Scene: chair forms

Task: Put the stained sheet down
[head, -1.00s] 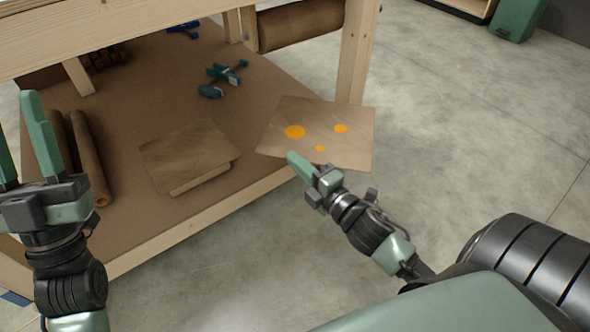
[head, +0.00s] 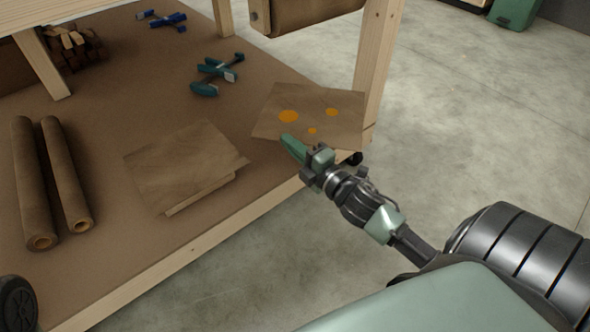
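The stained sheet (head: 338,98) is a flat brown square with three orange spots, at the right end of the bench's lower shelf (head: 110,103). My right gripper (head: 292,148) is at its near edge, with one green finger over the sheet. It appears shut on that edge; the other finger is hidden. The sheet reaches the front corner by the bench leg. I cannot tell whether it rests on the shelf or hangs just above it. My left gripper is out of view.
A stack of plain brown sheets (head: 185,165) lies left of the stained sheet. Two brown rolls (head: 36,185) lie farther left. Teal clamps (head: 216,75) and blue clamps (head: 163,19) lie behind. A bench leg (head: 378,65) stands at the right corner. Bare shelf shows between these things.

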